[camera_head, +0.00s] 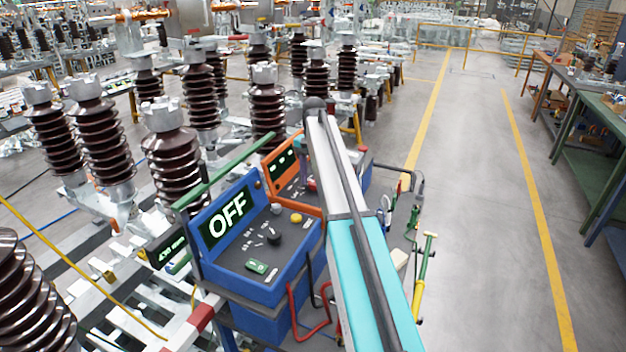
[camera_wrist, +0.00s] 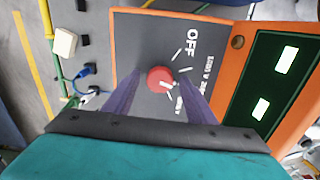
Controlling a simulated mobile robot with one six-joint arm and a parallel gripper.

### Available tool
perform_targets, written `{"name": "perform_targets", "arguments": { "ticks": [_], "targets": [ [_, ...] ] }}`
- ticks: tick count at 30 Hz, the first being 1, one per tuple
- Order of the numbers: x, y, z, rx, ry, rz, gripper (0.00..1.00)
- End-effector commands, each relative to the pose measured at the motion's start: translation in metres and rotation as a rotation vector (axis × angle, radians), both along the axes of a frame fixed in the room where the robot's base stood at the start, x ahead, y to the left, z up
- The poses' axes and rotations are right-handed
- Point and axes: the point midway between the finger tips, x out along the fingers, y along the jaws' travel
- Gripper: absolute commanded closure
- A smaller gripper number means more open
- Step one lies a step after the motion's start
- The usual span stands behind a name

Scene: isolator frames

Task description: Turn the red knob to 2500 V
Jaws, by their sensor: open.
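The red knob (camera_wrist: 159,78) sits on the dark grey panel (camera_wrist: 135,40) of an orange unit, in the middle of the wrist view. Its pale pointer mark is toward the lower right of the knob. White ticks and labels surround it; "OFF" reads clearly, the other voltage labels are small and partly hidden. My gripper (camera_wrist: 160,76) is open, with one dark purple finger on each side of the knob; I cannot tell whether they touch it. In the head view the orange unit (camera_head: 283,142) is partly behind my arm, which hides my gripper.
The orange unit's display (camera_wrist: 275,85) shows two bright blocks. A blue unit (camera_head: 228,217) reading "OFF" stands in front of it. Cables and clips (camera_wrist: 82,88) lie to the left in the wrist view. Brown insulators (camera_head: 175,165) crowd the left; the floor aisle (camera_head: 480,200) is clear.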

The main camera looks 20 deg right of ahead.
Motion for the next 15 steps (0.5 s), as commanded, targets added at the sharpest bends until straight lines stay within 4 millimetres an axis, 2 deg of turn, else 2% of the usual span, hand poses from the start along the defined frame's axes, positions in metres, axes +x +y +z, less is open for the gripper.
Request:
{"name": "perform_targets", "arguments": {
  "ticks": [8,15],
  "targets": [
    [0.000,0.000,0.024,0.000,0.000,0.000,0.49],
    [0.001,0.000,0.058,0.000,-0.001,0.000,0.49]
  ]
}}
